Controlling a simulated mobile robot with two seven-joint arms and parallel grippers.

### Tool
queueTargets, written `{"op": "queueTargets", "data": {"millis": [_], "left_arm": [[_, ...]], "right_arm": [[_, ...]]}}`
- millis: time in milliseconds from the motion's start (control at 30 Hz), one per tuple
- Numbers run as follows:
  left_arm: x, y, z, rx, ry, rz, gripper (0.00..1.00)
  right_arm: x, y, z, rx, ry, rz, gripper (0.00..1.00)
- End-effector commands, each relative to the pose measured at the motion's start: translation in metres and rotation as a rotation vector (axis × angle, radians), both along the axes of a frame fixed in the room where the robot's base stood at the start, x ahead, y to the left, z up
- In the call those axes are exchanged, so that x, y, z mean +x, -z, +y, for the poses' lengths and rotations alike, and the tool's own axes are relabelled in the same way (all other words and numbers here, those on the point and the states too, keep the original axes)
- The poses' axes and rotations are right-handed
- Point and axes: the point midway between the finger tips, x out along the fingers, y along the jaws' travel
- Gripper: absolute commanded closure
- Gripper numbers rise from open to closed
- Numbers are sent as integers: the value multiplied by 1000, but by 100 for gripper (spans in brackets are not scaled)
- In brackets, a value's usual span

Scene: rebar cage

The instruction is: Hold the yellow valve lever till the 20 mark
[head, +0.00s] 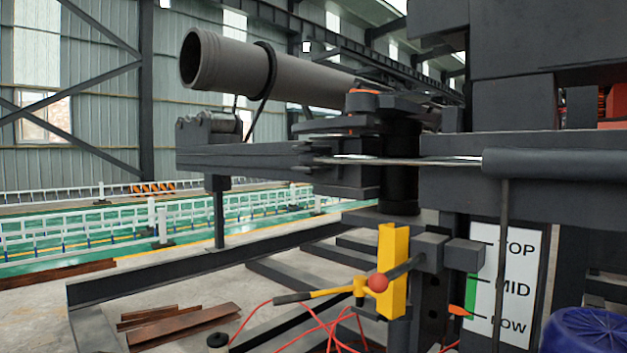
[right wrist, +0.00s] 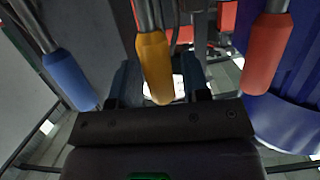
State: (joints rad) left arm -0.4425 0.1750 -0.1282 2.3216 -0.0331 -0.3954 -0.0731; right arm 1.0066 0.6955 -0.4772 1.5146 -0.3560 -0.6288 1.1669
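In the right wrist view my right gripper (right wrist: 160,82) has its two dark fingers apart. A yellow lever handle (right wrist: 155,65) hangs between or just in front of them; I cannot tell whether they touch it. A blue handle (right wrist: 70,78) is to its left and a red handle (right wrist: 268,55) to its right. The head view shows a yellow valve lever (head: 330,292) with a dark grip, a red ball (head: 377,283) and a yellow bracket (head: 393,255). Which yellow lever is meant is unclear. No 20 mark is readable. Neither gripper shows in the head view.
A white gauge board (head: 512,300) reads TOP, MID and LOW, with an orange pointer (head: 457,311) near LOW. A blue drum (head: 585,332) stands at lower right. Red cables (head: 318,325) lie on the floor. A large grey pipe (head: 265,75) sits above.

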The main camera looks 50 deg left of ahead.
Motion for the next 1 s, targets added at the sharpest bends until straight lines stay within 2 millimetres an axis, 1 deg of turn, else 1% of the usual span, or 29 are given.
{"op": "queueTargets", "data": {"millis": [33, 200, 267, 467, 700, 1000], "left_arm": [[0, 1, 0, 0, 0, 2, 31], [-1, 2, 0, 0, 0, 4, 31], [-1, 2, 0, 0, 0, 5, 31], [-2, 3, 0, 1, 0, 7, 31], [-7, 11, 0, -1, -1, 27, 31], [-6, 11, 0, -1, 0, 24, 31]], "right_arm": [[0, 0, 0, 0, 0, 0, 65], [0, 1, 0, 0, 0, 1, 92], [0, 1, 0, 0, 0, 1, 100], [-1, 1, 0, 0, 0, 0, 100], [-7, 6, 2, 5, -3, -40, 100], [-11, 2, 0, 3, -1, -77, 100]]}}
